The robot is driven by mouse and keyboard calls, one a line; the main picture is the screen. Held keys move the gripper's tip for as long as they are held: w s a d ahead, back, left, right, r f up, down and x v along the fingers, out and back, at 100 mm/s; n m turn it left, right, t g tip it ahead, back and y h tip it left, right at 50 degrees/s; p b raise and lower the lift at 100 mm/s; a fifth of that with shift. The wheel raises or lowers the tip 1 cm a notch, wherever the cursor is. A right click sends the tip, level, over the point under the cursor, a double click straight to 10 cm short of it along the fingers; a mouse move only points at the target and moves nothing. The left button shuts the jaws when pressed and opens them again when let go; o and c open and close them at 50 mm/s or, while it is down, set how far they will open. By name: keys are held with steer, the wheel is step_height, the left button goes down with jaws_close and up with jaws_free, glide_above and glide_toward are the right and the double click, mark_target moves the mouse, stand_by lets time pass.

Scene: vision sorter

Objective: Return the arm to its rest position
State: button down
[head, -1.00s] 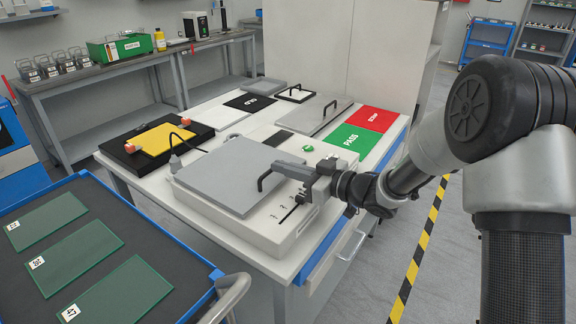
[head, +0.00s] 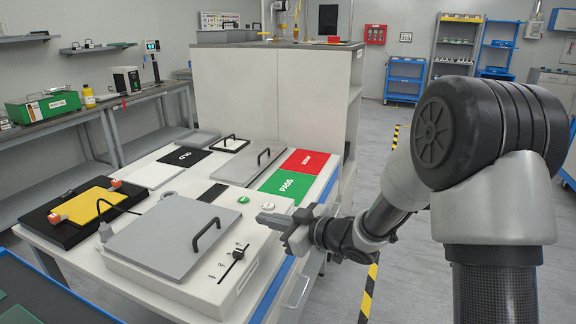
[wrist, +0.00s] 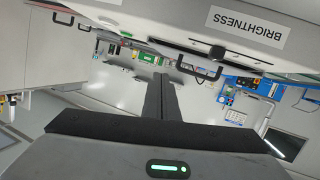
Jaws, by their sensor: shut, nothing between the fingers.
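My arm reaches in from the right of the head view, over the right edge of the table. My gripper (head: 268,216) is shut and empty. It points left, just above the white box with the grey lid, near the lid's black handle (head: 208,236) but apart from it. In the wrist view my closed gripper fingers (wrist: 161,97) stand together in the middle with nothing between them. The wrist picture is turned upside down, and a "BRIGHTNESS" label (wrist: 245,27) shows at its top.
The white box's grey lid (head: 150,240) lies flat. Behind it are a green PASS mat (head: 278,188), a red mat (head: 312,163) and another grey lid (head: 232,168). A yellow plate (head: 88,206) sits on a black fixture at left. Free floor lies right of the table.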

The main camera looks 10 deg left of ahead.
steer(key=s+d+r+m+t+h, duration=0.15)
steer(key=d+r+m+h, duration=0.35)
steer(key=d, duration=0.5)
steer(key=s+d+r+m+t+h, duration=0.1)
steer(key=d+r+m+t+h, duration=0.1)
steer(key=d+r+h, duration=0.6)
steer(key=s+d+m+g, duration=0.2)
steer(key=s+d+m, duration=0.1)
steer(key=s+d, duration=0.55)
steer(key=s+f+m+g, duration=0.3)
steer(key=s+g, duration=0.1)
steer(key=s, duration=1.2)
step_height(320, 180, up, 21)
steer(key=s+a+p, duration=0.1)
steer(key=s+p, duration=0.1)
steer(key=p, duration=1.9)
steer(key=shift+a, duration=0.15)
